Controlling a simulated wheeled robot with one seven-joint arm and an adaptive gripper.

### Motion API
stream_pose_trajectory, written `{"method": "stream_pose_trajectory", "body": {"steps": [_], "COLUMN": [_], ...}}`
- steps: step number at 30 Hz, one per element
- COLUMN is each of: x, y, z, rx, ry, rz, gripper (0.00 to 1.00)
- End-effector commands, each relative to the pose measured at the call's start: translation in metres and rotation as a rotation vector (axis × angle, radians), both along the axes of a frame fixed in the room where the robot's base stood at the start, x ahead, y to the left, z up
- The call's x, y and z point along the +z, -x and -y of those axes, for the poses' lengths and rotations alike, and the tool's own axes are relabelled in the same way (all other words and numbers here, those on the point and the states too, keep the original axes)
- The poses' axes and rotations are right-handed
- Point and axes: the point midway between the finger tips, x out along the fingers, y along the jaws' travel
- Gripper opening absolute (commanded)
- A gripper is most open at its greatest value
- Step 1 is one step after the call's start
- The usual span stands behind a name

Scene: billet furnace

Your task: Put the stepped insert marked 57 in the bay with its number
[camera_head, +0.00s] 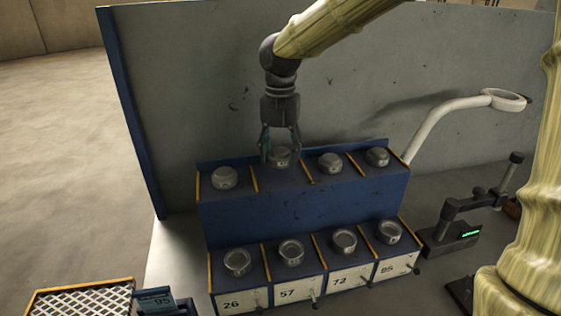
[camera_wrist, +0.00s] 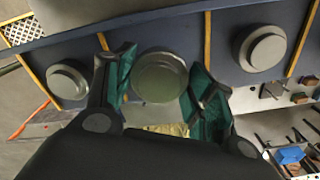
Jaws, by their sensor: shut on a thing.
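My gripper (camera_head: 280,150) is shut on a round grey stepped insert (camera_head: 280,158) over the second slot of the upper shelf. The insert appears slightly above the shelf; its mark is too small to read. In the wrist view the held insert (camera_wrist: 160,77) sits between the green-padded fingers of my gripper (camera_wrist: 161,72). Other inserts stand in the upper slots: one to the left (camera_head: 224,178), two to the right (camera_head: 330,163) (camera_head: 377,157). The lower row has bays with number plates; the bay marked 57 (camera_head: 289,293) is second from left, with a round cup-like piece (camera_head: 291,252) on top.
The neighbouring lower plates read 26 (camera_head: 232,303), apparently 72 (camera_head: 340,282), and 95 (camera_head: 388,270). Orange dividers separate the slots. A grey panel (camera_head: 210,80) stands behind. A white curved arm with a ring (camera_head: 503,99) and a dark stand (camera_head: 455,232) are at right, a mesh tray (camera_head: 80,301) at lower left.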

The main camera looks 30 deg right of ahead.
Motion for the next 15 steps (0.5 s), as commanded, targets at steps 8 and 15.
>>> {"method": "stream_pose_trajectory", "body": {"steps": [8, 15], "x": [-0.023, -0.034], "y": [0.0, 0.0], "z": [0.0, 0.0], "rx": [0.0, -0.001], "ry": [0.002, 0.0], "rz": [-0.003, 0.001], "gripper": [0.08, 0.08]}}
